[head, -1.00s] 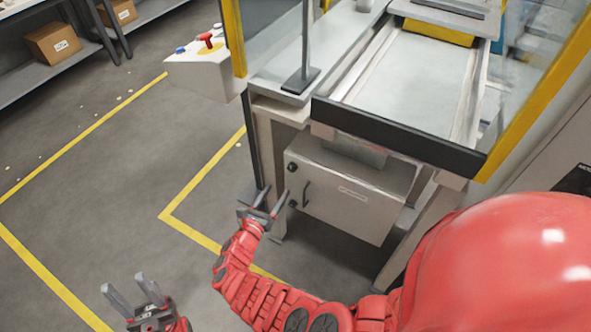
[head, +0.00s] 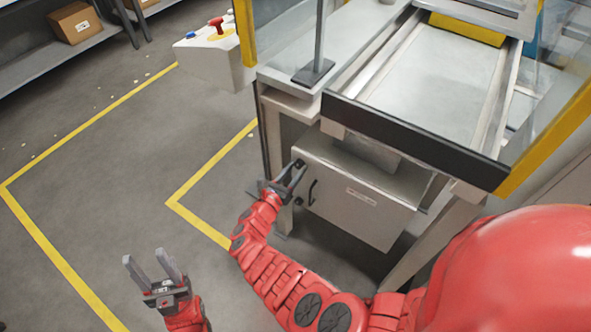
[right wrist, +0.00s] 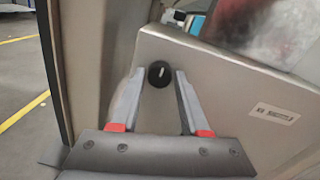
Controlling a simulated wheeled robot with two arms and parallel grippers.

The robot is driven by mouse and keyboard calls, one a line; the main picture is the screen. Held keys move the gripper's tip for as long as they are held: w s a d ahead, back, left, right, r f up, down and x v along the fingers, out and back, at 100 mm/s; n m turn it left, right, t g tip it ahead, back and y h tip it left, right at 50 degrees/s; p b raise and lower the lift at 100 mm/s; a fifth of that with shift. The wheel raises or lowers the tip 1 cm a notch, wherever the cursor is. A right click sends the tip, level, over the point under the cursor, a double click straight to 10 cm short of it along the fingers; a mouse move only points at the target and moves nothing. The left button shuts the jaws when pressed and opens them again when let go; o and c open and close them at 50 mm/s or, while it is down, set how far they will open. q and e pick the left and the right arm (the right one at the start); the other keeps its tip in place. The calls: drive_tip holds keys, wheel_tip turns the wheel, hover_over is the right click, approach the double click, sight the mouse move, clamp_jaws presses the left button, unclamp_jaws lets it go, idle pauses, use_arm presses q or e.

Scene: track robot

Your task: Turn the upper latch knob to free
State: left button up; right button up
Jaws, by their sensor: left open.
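The grey cabinet (head: 355,195) under the machine has a black upper latch knob (head: 299,163) near the top left corner of its front. A lower black knob (head: 299,201) sits below it, beside a dark curved handle (head: 312,192). My right gripper (head: 292,169) is open in front of the upper knob. In the right wrist view, the upper knob (right wrist: 159,75) shows a short pale mark and appears between the open fingertips (right wrist: 157,76), with gaps on both sides. I cannot tell how deep the fingers reach. My left gripper (head: 152,263) is open and empty, over the floor.
The machine's dark front edge (head: 415,140) overhangs the cabinet. A support leg (head: 275,165) stands just left of the cabinet. A control box with a red knob (head: 215,40) is at the upper left. The floor left of the cabinet is clear, with yellow lines.

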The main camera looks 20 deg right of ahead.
clamp_jaws()
drive_tip(key=shift+f+m, duration=0.1)
drive_tip(key=shift+m, duration=0.2)
drive_tip(key=m+b, duration=0.2)
drive_tip(key=shift+f+m, duration=0.15)
drive_tip(key=shift+m, duration=0.25)
drive_tip(key=shift+m+b, duration=0.8)
drive_tip(key=shift+m, duration=0.1)
drive_tip(key=m+b, duration=1)
drive_tip(key=b, duration=0.1)
drive_tip(key=shift+f+m+h+b, duration=0.15)
drive_tip(key=shift+m+h+b, duration=0.2)
drive_tip(key=shift+m+h, duration=0.05)
drive_tip(key=shift+r+m+b, duration=0.2)
drive_tip(key=shift+m+b, duration=1)
drive_tip(key=shift+b, duration=0.05)
